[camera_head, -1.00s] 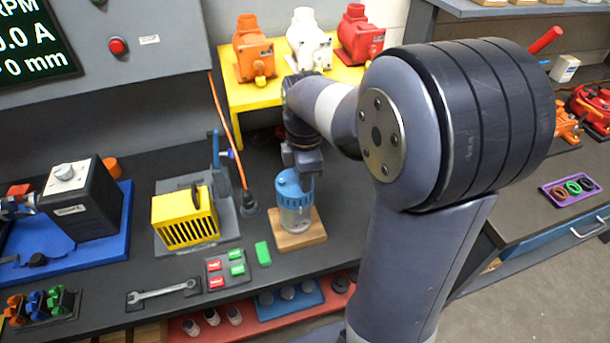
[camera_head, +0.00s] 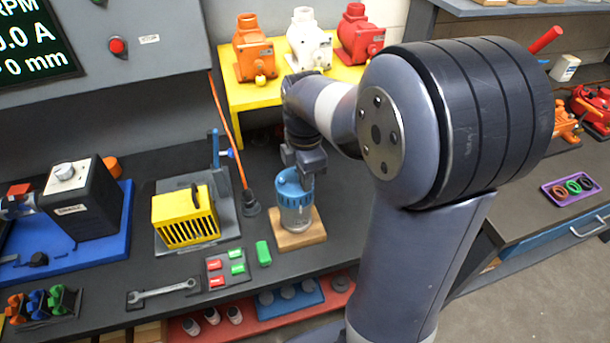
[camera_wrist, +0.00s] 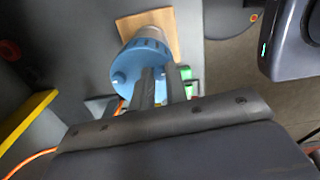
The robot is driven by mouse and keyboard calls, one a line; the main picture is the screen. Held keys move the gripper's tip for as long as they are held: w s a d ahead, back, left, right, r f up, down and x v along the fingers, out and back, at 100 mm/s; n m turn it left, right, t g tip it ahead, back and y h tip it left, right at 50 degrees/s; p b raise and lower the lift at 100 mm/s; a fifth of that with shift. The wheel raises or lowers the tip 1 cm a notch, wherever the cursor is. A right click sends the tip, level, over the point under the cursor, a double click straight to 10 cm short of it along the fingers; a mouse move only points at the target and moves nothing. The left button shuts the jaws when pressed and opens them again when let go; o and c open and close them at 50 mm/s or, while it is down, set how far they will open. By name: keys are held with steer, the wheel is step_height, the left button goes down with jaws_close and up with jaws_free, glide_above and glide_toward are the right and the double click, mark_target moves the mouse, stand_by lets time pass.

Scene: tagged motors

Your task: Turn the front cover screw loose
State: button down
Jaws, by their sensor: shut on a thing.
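My gripper (camera_head: 306,176) points down onto the right part of the cover. In the wrist view the blue cover (camera_wrist: 128,72) has small raised blue knobs on its top. The two dark fingers of my gripper (camera_wrist: 161,72) are close together over the cover, shut on a small screw that they mostly hide. I cannot see how far the screw is turned.
A yellow slotted box (camera_head: 185,218) in a grey fixture stands to the left. Green and red blocks (camera_head: 238,268) and a wrench (camera_head: 162,291) lie in front. A yellow stand (camera_head: 240,95) with orange, white and red pump bodies is behind.

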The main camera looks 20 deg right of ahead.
steer(key=shift+s+f, duration=0.15)
steer(key=shift+f, duration=0.05)
steer(key=c, duration=1.4)
jaws_free()
steer(key=shift+r, duration=0.1)
steer(key=shift+r, duration=0.1)
step_height(320, 180, up, 11)
steer(key=shift+f+b, duration=0.2)
steer(key=shift+b, duration=0.2)
steer(key=f, duration=0.5)
steer(key=f+p, duration=0.1)
steer(key=f, duration=0.4)
steer(key=shift+w+f, duration=0.2)
steer(key=shift+f, duration=0.2)
